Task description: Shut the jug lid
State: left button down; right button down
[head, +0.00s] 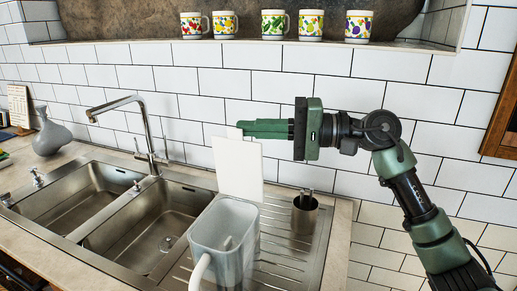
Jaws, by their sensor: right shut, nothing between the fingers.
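My left gripper is out of view.
A metal cup with utensils (305,214) stands right of the jug. A double sink (140,222) with a tall tap (150,135) lies to the left, with a grey vase (51,135) beyond. Several patterned mugs (274,24) line the ledge above.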

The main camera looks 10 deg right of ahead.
jog(key=shift+s+a+f+n+h+b, duration=0.1)
jog(key=shift+s+a+n+b, duration=0.4)
jog(key=shift+b, duration=0.2)
jog(key=shift+s+a+n+h+b, duration=0.1)
jog(key=shift+s+a+n+b, duration=0.2)
jog(key=shift+s+b, duration=0.4)
jog(key=shift+s+a+f+n+h+b, duration=0.1)
jog(key=shift+s+a+n+b, duration=0.25)
jog(key=shift+s+n+b, duration=0.25)
jog(key=shift+w+r, duration=0.1)
notch_tip(320, 180, up, 20)
jog(key=shift+p, duration=0.45)
